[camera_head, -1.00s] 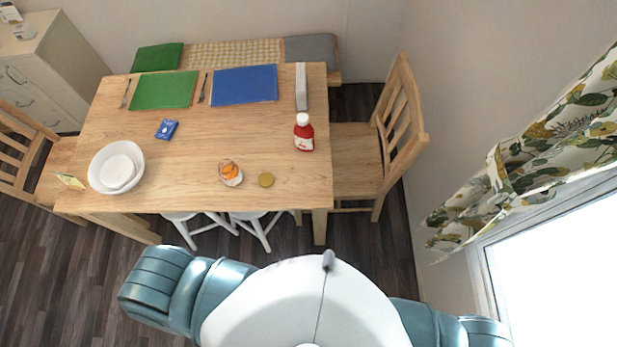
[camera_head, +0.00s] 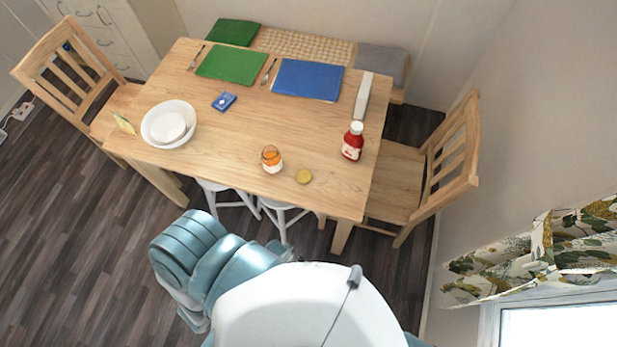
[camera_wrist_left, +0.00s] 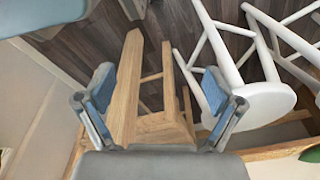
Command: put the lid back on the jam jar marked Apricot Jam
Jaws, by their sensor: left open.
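A small open jar (camera_head: 272,159) with orange contents and a pale label stands upright near the front edge of the wooden table (camera_head: 225,150). The label is too small to read. A round gold lid (camera_head: 304,176) lies flat on the table just right of the jar, apart from it. My left gripper (camera_wrist_left: 160,88) shows in the left wrist view with its fingers wide apart and nothing between them. That view shows a wooden chair and white stools beyond the fingers, not the jar or lid. My right gripper is out of sight.
A red bottle (camera_head: 353,142) with a white cap stands right of the lid. White bowls (camera_head: 152,135), a blue packet (camera_head: 224,101) and placemats (camera_head: 308,79) are farther off. White stools (camera_head: 280,209) stand below the front edge. The wood around the jar and lid is clear.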

